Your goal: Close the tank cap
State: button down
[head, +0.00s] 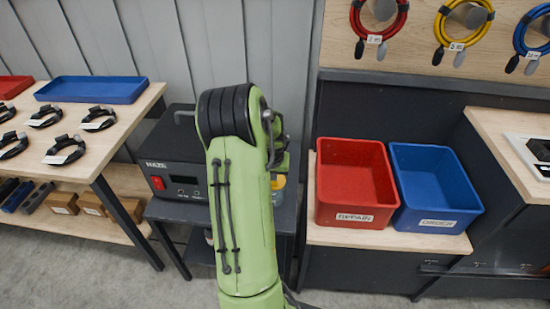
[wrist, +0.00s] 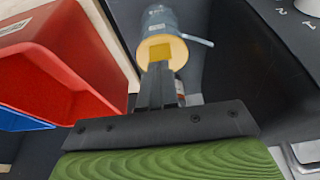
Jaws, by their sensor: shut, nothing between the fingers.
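The black machine marked HAZE (head: 172,178), with a red switch, stands on a dark stand left of my arm in the head view. My arm hides its right side. In the wrist view my gripper (wrist: 160,64) is shut and empty. Its fingers point at a clear bluish container (wrist: 160,18) with a round pale-orange face (wrist: 178,50). A small yellow patch shows at the fingertips; I cannot tell if it belongs to the fingers or the container, or whether they touch. I cannot make out a tank cap for certain. In the head view my arm hides the gripper.
A red bin (head: 355,215) marked REPAIR and a blue bin (head: 437,221) marked ORDER stand close on the right. A wooden table (head: 124,111) with a blue tray (head: 92,90) and several straps is on the left. Cables hang on the wall panel at upper right.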

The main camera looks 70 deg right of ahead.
jog(key=shift+s+a+f+b, duration=0.1)
jog(key=shift+a+f+b, duration=0.3)
jog(key=shift+f, duration=0.2)
dwell(0.3)
jog(key=shift+w+d+r+p, duration=0.1)
jog(key=shift+d+r+p, duration=0.05)
jog(key=shift+d, duration=0.2)
jog(key=shift+w+d+r+p, duration=0.1)
jog(key=shift+d+p, duration=0.05)
jog(key=shift+d, duration=0.2)
jog(key=s+a+r+p, duration=0.1)
jog(key=a+r+p, duration=0.3)
jog(key=a+r, duration=0.3)
notch_tip(320, 180, up, 4)
jog(key=shift+s+f+p, duration=0.1)
jog(key=shift+s+p, duration=0.2)
jog(key=shift+p, duration=0.1)
